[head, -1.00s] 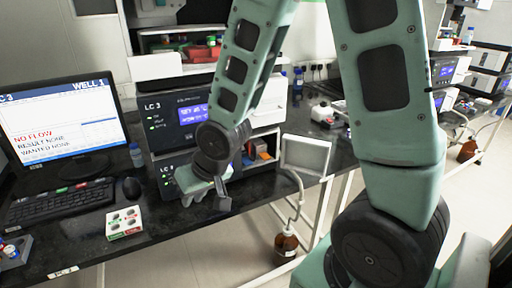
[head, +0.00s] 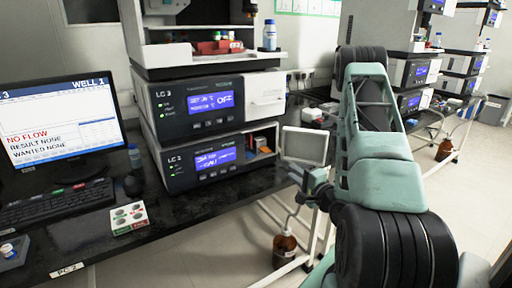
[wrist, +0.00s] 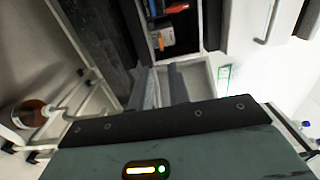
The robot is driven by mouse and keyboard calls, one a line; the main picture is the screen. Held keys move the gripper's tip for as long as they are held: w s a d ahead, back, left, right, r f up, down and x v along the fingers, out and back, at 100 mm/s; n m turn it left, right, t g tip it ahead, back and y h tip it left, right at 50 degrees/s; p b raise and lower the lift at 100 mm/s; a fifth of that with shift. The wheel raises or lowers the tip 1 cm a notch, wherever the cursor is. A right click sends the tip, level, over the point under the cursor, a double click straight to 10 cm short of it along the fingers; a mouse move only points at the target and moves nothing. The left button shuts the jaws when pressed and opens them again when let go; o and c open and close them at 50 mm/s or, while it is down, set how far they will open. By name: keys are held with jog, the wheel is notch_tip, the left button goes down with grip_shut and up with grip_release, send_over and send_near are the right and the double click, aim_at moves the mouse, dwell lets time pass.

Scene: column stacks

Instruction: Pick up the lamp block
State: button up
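I cannot tell for sure which thing is the lamp block. An open bay (head: 272,153) at the right end of the lower LC 3 unit holds small grey and orange-brown blocks (head: 260,142). My gripper (head: 318,190) is right of the unit, below the white panel, partly hidden by my arm. In the wrist view its two grey fingers (wrist: 162,86) are apart with nothing seen between them, short of the bay.
A white panel (head: 305,145) stands out right of the bay. A monitor (head: 62,122), keyboard (head: 58,204) and white pad with round spots (head: 129,217) are on the black bench (head: 190,212).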

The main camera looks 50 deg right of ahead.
jog(key=w+b, duration=0.2)
send_near(265, 151)
jog(key=x, duration=0.4)
jog(key=shift+w+d+f+b, duration=0.1)
jog(key=shift+w+f+b, duration=0.1)
jog(key=shift+b, duration=0.1)
jog(key=shift+x, duration=2.9)
grip_shut()
